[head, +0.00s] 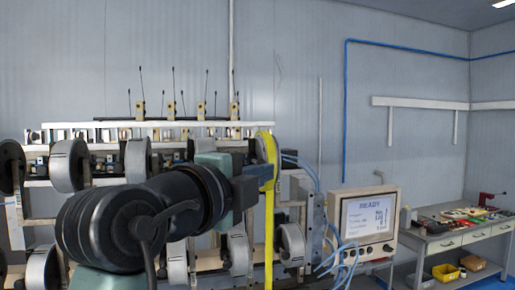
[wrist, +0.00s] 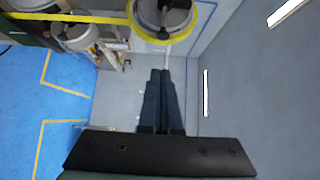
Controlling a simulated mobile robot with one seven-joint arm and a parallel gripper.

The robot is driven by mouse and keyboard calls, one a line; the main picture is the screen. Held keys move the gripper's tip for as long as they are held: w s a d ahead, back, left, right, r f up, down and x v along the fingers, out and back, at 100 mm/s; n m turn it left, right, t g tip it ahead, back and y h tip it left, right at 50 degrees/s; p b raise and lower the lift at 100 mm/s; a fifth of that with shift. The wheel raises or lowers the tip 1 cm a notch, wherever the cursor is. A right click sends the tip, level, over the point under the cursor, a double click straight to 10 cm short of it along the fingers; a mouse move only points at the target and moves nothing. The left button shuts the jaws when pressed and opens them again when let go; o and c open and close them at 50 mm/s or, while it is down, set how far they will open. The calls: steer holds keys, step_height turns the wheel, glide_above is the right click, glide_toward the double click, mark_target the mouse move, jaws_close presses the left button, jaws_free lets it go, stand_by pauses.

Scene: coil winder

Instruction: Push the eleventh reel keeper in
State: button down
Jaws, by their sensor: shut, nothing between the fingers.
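My gripper (wrist: 163,74) is shut and empty, its two dark fingers side by side in the wrist view. Just beyond the fingertips is a grey reel with a yellow rim (wrist: 188,33). A gap between tips and reel cannot be judged. In the head view my arm covers the middle of the coil winder, and the yellow band (head: 269,225) hangs edge-on beside my gripper. Several grey reels show on the winder's rack, one at upper left (head: 68,165) and one at lower right (head: 292,243). I cannot make out which keeper is the eleventh, or whether it is in or out.
A control panel reading READY (head: 368,218) stands right of the winder, with blue hoses (head: 345,255) beside it. A workbench with tools (head: 455,222) is at far right. Thin upright rods rise from the winder's top rail (head: 170,131). Blue floor (wrist: 40,95) shows in the wrist view.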

mark_target(256, 162)
steer(key=shift+w+a+p, duration=0.2)
steer(key=shift+w+p, duration=0.6)
steer(key=shift+w, duration=0.4)
steer(key=shift+w+a+p, duration=0.2)
steer(key=shift+w+p, duration=0.55)
steer(key=shift+w, duration=0.4)
steer(key=shift+w+a+b, duration=0.1)
steer(key=shift+b, duration=0.45)
